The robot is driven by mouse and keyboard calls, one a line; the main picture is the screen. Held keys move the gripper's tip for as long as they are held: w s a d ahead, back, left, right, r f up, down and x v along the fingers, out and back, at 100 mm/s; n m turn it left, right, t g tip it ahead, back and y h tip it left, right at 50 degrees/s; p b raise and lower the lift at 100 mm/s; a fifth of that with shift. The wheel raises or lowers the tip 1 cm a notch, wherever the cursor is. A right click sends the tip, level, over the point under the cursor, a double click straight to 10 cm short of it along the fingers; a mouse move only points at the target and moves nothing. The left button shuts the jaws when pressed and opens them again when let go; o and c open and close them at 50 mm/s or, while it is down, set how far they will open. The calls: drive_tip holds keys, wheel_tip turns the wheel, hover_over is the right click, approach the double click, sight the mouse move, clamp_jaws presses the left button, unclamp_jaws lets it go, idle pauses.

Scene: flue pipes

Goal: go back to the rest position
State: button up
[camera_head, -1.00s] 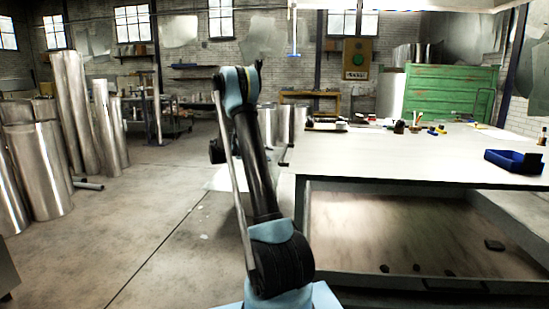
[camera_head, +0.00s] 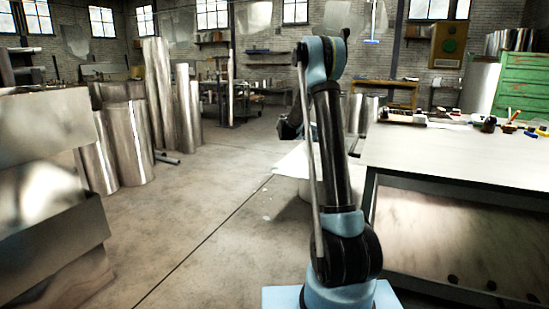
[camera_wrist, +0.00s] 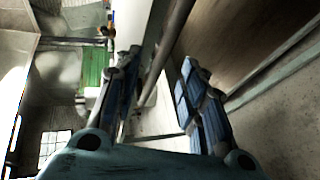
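My arm stands upright in front of me in the head view, with its upper part bent away from me. My gripper (camera_head: 291,126) is partly hidden behind the arm in that view, left of the workbench (camera_head: 455,158). In the wrist view my gripper (camera_wrist: 158,92) shows two blue-padded fingers set well apart. Nothing is held between them. Behind the fingers, the wrist view shows the bench's pale edge and its underside.
Tall metal pipes (camera_head: 158,90) stand on the floor at the back left. Metal sheets (camera_head: 50,180) rise close on the left. The bench fills the right, with a green cabinet (camera_head: 522,88) behind it. The floor (camera_head: 215,210) between is clear.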

drive_tip(key=s+a+n+t+y, duration=0.15)
drive_tip(key=s+y, duration=0.25)
drive_tip(key=s, duration=1)
drive_tip(key=s+a+y, duration=0.2)
drive_tip(key=s+y, duration=0.2)
drive_tip(key=s, duration=1)
drive_tip(key=s+a+f+y, duration=0.2)
drive_tip(key=s+a+f, duration=0.2)
drive_tip(key=s, duration=0.3)
drive_tip(key=s+a+f+t+y, duration=0.1)
drive_tip(key=s+a+f+y, duration=0.1)
drive_tip(key=s, duration=0.5)
drive_tip(key=s+a+f+y, duration=0.2)
drive_tip(key=s+a+f, duration=0.3)
drive_tip(key=s+f, duration=0.2)
drive_tip(key=shift+s+a+y, duration=0.3)
drive_tip(key=shift+s, duration=0.15)
drive_tip(key=shift+c, duration=0.6)
